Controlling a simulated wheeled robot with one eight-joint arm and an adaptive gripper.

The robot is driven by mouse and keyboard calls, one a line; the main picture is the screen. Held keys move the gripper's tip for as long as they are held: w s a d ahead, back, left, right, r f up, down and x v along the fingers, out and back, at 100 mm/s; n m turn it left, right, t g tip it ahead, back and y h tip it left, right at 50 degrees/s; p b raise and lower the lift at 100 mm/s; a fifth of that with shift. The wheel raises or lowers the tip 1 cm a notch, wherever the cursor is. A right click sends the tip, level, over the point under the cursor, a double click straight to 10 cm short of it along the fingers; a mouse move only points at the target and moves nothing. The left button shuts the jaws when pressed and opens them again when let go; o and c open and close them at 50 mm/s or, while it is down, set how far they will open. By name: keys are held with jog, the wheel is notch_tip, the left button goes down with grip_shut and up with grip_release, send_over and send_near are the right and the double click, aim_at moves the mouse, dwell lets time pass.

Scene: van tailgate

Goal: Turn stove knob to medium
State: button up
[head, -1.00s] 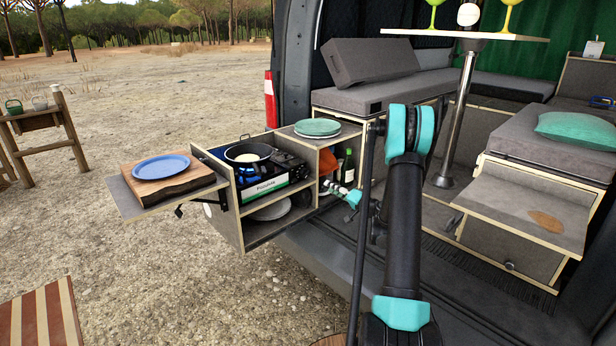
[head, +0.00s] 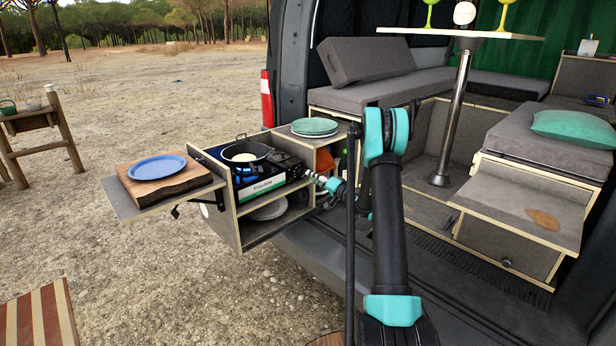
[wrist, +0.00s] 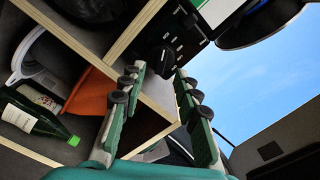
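The camping stove (head: 262,189) sits in the pull-out cabinet, with a dark pan (head: 246,153) on it. Blue flame shows under the pan. In the wrist view the black stove knob (wrist: 160,58) is on the stove's dark front panel (wrist: 181,30), just beyond and between my fingertips. I cannot read its setting. My gripper (wrist: 158,76) is open, its two teal fingers on either side of the knob's line, with no clear contact. In the head view my gripper (head: 312,176) is at the stove's right end, small and partly hidden by the cabinet.
A wooden cabinet divider (wrist: 130,36) and shelf edge lie close to my fingers. Bottles (wrist: 37,117) and an orange cloth (wrist: 91,94) fill the compartment beside. Green plates (head: 314,126) are on the cabinet top; a blue plate (head: 157,167) is on the side board.

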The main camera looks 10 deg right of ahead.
aim_at(302, 173)
jog(key=shift+x, duration=1.8)
jog(key=shift+c, duration=0.6)
grip_shut()
